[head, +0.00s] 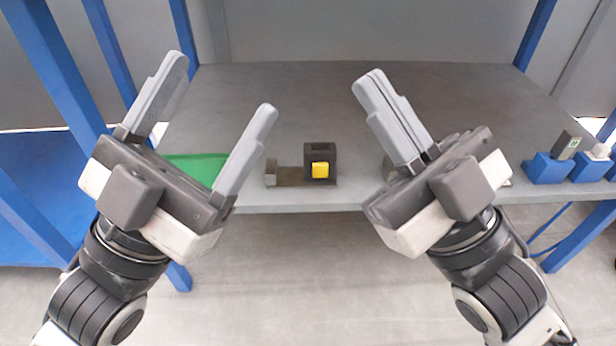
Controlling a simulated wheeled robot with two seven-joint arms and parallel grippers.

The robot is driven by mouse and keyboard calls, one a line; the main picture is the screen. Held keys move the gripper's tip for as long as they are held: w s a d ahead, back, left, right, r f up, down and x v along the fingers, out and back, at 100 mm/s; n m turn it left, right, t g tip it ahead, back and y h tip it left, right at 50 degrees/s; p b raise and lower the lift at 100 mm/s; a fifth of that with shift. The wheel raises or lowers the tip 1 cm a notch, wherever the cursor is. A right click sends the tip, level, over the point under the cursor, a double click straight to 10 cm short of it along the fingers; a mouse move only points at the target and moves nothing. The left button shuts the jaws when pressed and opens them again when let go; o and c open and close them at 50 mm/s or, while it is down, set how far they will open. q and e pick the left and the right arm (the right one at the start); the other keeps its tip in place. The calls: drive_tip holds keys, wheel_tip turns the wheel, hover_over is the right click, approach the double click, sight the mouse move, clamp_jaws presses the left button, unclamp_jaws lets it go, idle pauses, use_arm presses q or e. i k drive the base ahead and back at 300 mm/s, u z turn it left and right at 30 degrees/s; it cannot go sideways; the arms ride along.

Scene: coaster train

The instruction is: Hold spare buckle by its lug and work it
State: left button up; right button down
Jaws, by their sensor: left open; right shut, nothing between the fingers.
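The spare buckle (320,150) is a dark block with a yellow button on its front. It sits near the front edge of the grey shelf, between my two grippers. A flat dark strip runs left from it to a small grey upright lug (271,172). My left gripper (222,84) is open and empty, raised to the left of the buckle. My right gripper (369,82) is shut with nothing in it, up and to the right of the buckle. Neither gripper touches the buckle. Something small on the shelf is mostly hidden behind my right gripper.
The grey shelf (290,95) is clear behind the buckle. A green mat (198,166) lies at the left, partly behind my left gripper. Blue blocks (548,168) with grey pieces on them stand at the far right. Blue posts (535,35) frame the shelf.

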sight(318, 169)
drive_tip(key=z, duration=1.5)
drive_tip(key=k, duration=0.8)
drive_tip(key=u, duration=1)
drive_tip(key=i, duration=1)
drive_tip(key=z, duration=0.05)
